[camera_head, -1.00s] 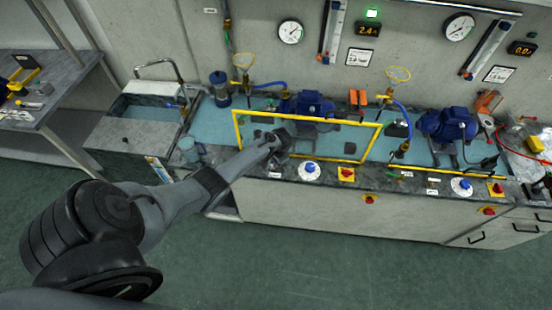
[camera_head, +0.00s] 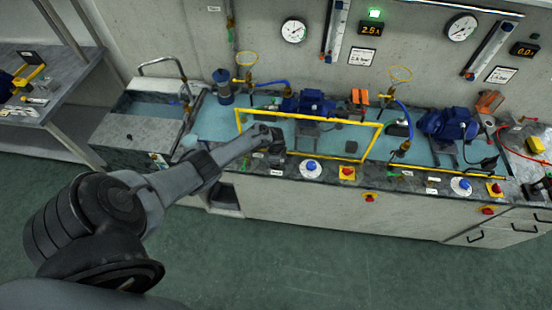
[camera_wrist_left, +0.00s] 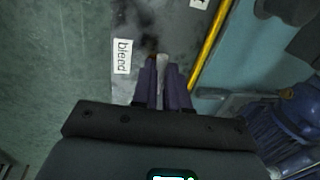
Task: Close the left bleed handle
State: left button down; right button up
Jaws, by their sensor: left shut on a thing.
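My left gripper (camera_head: 276,163) is at the front edge of the bench, just in front of the yellow frame. In the left wrist view, its two dark fingers (camera_wrist_left: 163,88) are shut on a pale, narrow piece, the left bleed handle (camera_wrist_left: 162,68). The fingers hide most of the handle, so its angle cannot be told. A white label reading "bleed" (camera_wrist_left: 123,56) lies beside it. In the head view the gripper covers the handle. I do not see my right gripper.
The yellow frame (camera_head: 330,120) stands close behind the gripper. A blue knob (camera_head: 311,168) and a red knob on a yellow plate (camera_head: 346,173) are to its right. A blue pump (camera_head: 308,102) is behind the frame. A sink (camera_head: 140,130) is at left.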

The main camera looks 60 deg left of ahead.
pick_arm(q)
jog(key=shift+m, duration=0.3)
jog(key=c, duration=1.1)
grip_release()
jog(key=shift+w, duration=0.1)
jog(key=shift+c, duration=0.2)
jog(key=shift+r+p, duration=0.3)
jog(key=shift+r, duration=0.25)
notch_tip(320, 180, up, 10)
jog(key=s+d+p, duration=0.1)
jog(key=p, duration=0.2)
jog(key=shift+s+d+f, duration=0.2)
jog(key=shift+d+f, duration=0.05)
jog(key=shift+d, duration=0.05)
